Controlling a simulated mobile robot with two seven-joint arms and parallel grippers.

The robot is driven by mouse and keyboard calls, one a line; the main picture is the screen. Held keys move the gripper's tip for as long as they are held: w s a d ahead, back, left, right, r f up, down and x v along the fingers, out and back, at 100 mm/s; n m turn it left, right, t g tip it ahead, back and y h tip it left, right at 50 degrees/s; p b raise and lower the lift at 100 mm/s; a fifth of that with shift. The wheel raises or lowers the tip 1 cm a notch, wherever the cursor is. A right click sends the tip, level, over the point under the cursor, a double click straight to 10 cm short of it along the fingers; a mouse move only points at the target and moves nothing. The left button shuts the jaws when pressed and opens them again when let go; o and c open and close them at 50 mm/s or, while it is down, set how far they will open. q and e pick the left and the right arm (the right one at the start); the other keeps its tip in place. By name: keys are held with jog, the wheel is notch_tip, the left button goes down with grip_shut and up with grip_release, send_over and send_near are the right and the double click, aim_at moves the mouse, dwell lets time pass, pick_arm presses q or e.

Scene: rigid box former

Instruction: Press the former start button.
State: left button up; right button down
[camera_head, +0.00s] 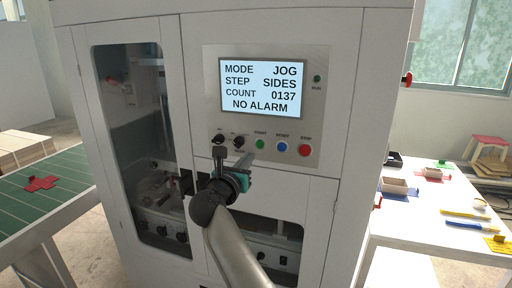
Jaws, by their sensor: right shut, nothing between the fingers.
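The green start button (260,144) is on the control panel below the screen, with a small label above it. The blue reset button (282,147) and the red stop button (305,150) are to its right. My right gripper (250,158) is shut and empty, in front of the panel. In the picture its tip is just below and left of the start button, which stays visible. I cannot tell how far the tip is from the panel. My left gripper is not in view.
The screen (262,88) reads MODE JOG, STEP SIDES, COUNT 0137, NO ALARM. Two black knobs, one the left knob (218,138), are left of the start button. A green-topped table (70,170) is at left, a white table (415,225) with small items at right.

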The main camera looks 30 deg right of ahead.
aim_at(259, 145)
jog(key=shift+p+x, duration=0.5)
jog(key=shift+x, duration=2.95)
